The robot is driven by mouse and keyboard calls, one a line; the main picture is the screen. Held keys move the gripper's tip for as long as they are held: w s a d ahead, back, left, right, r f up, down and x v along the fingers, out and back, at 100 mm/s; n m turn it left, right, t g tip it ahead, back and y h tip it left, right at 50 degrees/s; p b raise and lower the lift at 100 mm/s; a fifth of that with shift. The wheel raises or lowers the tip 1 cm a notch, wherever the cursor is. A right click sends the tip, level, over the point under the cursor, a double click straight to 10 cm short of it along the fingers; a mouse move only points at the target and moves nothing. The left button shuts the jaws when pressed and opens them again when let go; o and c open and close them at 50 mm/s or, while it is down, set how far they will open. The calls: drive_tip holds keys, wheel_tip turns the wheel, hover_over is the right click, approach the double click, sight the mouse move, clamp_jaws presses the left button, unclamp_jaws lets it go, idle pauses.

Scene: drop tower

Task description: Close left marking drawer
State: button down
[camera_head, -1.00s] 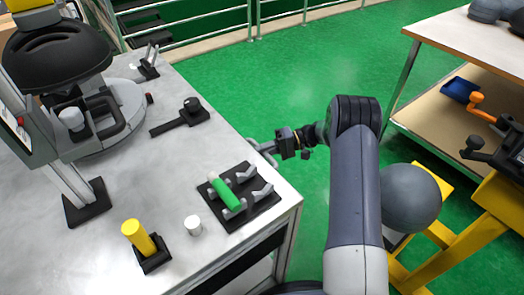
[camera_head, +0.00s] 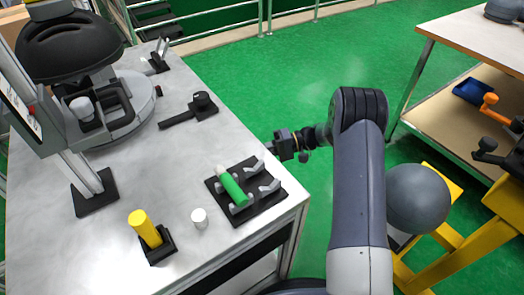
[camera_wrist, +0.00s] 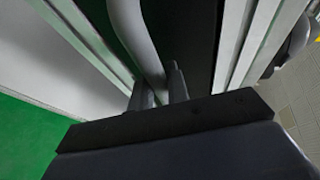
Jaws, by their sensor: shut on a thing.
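In the wrist view, my gripper (camera_wrist: 161,88) is shut on a grey curved bar that looks like a drawer handle (camera_wrist: 137,35). The bar runs up from between the two fingers, in front of a dark face (camera_wrist: 190,40) with pale metal strips on either side. In the head view, my gripper (camera_head: 270,147) is at the right side of the grey workbench (camera_head: 110,255), close to its edge. The drawer's body is not clear in the head view, so I cannot tell how far open it is.
On the bench are a green cylinder (camera_head: 231,187) in a black fixture, a white cylinder (camera_head: 199,217) and a yellow cylinder (camera_head: 144,228) in a black holder. A second table (camera_head: 472,42) stands at the right. Green floor (camera_head: 300,85) is clear between them.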

drive_tip(key=c, duration=1.4)
unclamp_jaws()
drive_tip(key=shift+s+a, duration=0.15)
drive_tip(key=shift+a, duration=0.05)
drive_tip(key=shift+o, duration=0.2)
drive_tip(key=shift+d, duration=0.15)
drive_tip(key=p+v, duration=0.1)
drive_tip(key=v, duration=0.9)
drive_tip(key=shift+d, duration=0.25)
